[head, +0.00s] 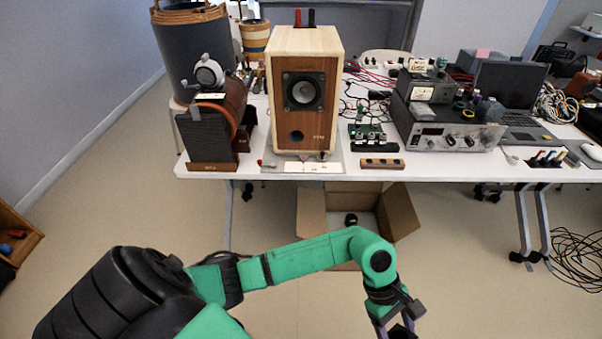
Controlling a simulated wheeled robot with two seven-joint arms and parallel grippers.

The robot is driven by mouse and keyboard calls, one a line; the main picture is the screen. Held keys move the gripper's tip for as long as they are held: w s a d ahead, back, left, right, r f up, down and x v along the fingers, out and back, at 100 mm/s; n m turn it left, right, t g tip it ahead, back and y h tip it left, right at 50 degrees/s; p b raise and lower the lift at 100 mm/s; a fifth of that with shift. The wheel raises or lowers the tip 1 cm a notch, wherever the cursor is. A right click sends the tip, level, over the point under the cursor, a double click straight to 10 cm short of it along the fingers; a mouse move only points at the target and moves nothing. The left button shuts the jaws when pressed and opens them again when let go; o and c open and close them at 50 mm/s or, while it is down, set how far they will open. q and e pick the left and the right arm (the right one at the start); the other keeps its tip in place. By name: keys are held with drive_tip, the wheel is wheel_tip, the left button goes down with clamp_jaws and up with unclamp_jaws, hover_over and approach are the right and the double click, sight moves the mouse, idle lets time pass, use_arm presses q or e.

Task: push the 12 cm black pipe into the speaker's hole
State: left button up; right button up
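The speaker (276,95) is a light wooden box with a brown front, upright on the white table. Its front has a round driver and, below it, a small dark round hole (297,136). My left gripper (397,328) is at the bottom edge, low in front of the table and well away from the speaker. Its tips are dark and partly cut off, so I cannot tell whether it is open or holds anything. A small black object (350,220) lies in the cardboard box; I cannot tell whether it is the pipe. My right gripper is not in view.
The open cardboard box (311,213) stands on the floor below the table's front edge. A wooden block (382,163) and a small circuit board (367,132) lie right of the speaker. A dark device (207,135) stands left of it. Electronics and a laptop (510,82) crowd the right.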

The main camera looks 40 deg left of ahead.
use_arm(q)
drive_tip(key=n+t, duration=0.1)
drive_tip(key=n+h, duration=0.1)
drive_tip(key=r+n+t+h+b, duration=0.1)
drive_tip(key=n, duration=0.1)
drive_tip(key=shift+w+t, duration=0.3)
drive_tip(key=shift+w, duration=0.1)
drive_tip(key=n+t, duration=0.1)
drive_tip(key=w+r+n+t+b, duration=0.1)
drive_tip(key=n+t, duration=0.1)
drive_tip(key=w+a+n+t+h+b, duration=0.1)
drive_tip(key=shift+a+r+n+t, duration=0.1)
drive_tip(key=shift+r+n+t, duration=0.25)
drive_tip(key=shift+n+t, duration=0.05)
drive_tip(key=w+a+n+t+y+b, duration=0.1)
drive_tip(key=a+n+t+y+b, duration=0.5)
drive_tip(key=a+n+t+y, duration=0.95)
drive_tip(key=w+a+r+n+g+y, duration=0.2)
drive_tip(key=w+a, duration=0.6)
drive_tip(key=a, duration=0.6)
drive_tip(key=w+a+r+n+g+y, duration=0.2)
drive_tip(key=w+a+r+g+y, duration=0.1)
drive_tip(key=w+a, duration=0.6)
drive_tip(key=shift+a+r+n+g+p, duration=0.35)
drive_tip(key=shift+a+g, duration=0.2)
drive_tip(key=shift+a, duration=1.85)
drive_tip(key=shift+w+y, duration=0.1)
drive_tip(key=shift+y, duration=0.15)
drive_tip(key=shift+p, duration=0.35)
